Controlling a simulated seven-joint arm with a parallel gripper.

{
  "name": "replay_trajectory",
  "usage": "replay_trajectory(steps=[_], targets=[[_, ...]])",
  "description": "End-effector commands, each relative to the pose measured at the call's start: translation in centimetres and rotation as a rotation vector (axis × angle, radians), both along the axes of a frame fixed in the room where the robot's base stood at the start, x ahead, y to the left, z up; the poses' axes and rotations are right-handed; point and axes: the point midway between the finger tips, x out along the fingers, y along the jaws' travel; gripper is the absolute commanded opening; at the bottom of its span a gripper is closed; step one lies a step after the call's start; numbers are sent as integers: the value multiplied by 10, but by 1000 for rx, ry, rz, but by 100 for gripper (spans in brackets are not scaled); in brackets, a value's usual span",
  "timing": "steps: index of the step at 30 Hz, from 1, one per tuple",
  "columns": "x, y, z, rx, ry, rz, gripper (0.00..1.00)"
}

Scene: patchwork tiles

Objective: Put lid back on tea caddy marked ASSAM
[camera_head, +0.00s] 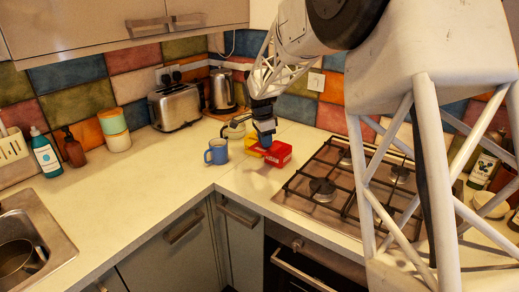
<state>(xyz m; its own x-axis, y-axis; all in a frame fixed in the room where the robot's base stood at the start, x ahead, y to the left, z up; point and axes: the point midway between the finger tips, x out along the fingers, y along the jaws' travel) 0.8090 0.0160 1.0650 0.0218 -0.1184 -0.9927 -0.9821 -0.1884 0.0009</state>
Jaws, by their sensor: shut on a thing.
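A red box-shaped caddy (278,155) stands on the counter left of the hob, with a pale patch on its front. The lettering is too small to read, so I cannot tell if it says ASSAM. A yellow box-shaped thing (252,141) stands just behind and left of it, partly hidden. My gripper (265,138) points down over the red caddy's back-left edge and overlaps it in the picture. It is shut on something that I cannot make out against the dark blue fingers. I cannot tell whether they touch the caddy, and no separate lid is clear.
A blue mug (216,152) stands just left of the caddies. A pot-like thing (234,130) is behind it. The gas hob (322,190) is to the right. A toaster (175,106) and kettle (222,92) stand at the back. The left counter is mostly clear up to the sink (40,225).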

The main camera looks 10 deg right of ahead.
Motion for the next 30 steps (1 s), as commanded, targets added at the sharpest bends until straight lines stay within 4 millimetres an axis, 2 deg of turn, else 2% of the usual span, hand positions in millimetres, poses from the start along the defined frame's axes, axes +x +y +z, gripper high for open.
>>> replay_trajectory(steps=[6, 12, 17, 30], targets=[[45, -37, 13, 0, -2, -7, 0], [71, -61, 22, 0, -1, -9, 0], [79, -69, 25, 0, -1, -10, 0], [79, -69, 24, 0, -1, -9, 0]])
